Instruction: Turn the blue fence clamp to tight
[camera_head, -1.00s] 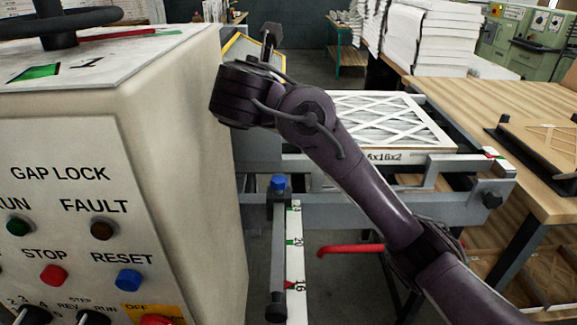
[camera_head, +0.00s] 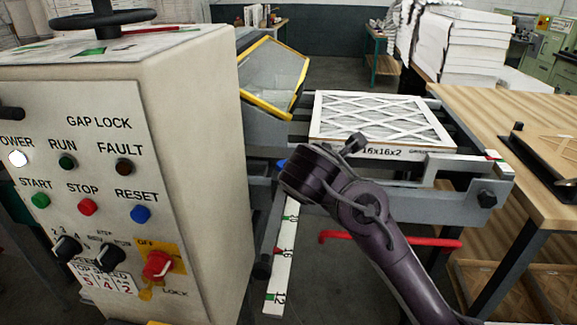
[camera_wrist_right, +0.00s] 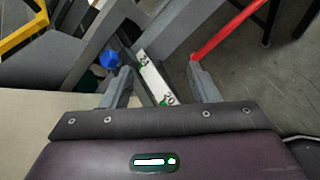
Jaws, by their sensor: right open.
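The blue clamp knob (camera_wrist_right: 109,60) sits on the grey fence rail at the upper left of the right wrist view. In the head view only a sliver of the blue knob (camera_head: 281,163) shows, mostly covered by my right arm. My right gripper (camera_wrist_right: 162,84) is open and empty, its two fingers apart over the white scale strip (camera_wrist_right: 154,80). The knob lies beyond and left of the left finger, outside the gap. In the head view my gripper's fingers are hidden behind the wrist. My left gripper is not in view.
A control cabinet (camera_head: 190,110) with buttons and a red switch stands close at left. A boxed filter (camera_head: 370,122) lies on the machine, beside a yellow-edged guard (camera_head: 272,75). A red bar (camera_head: 390,241) runs below the rail. A wooden table (camera_head: 500,115) is at right.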

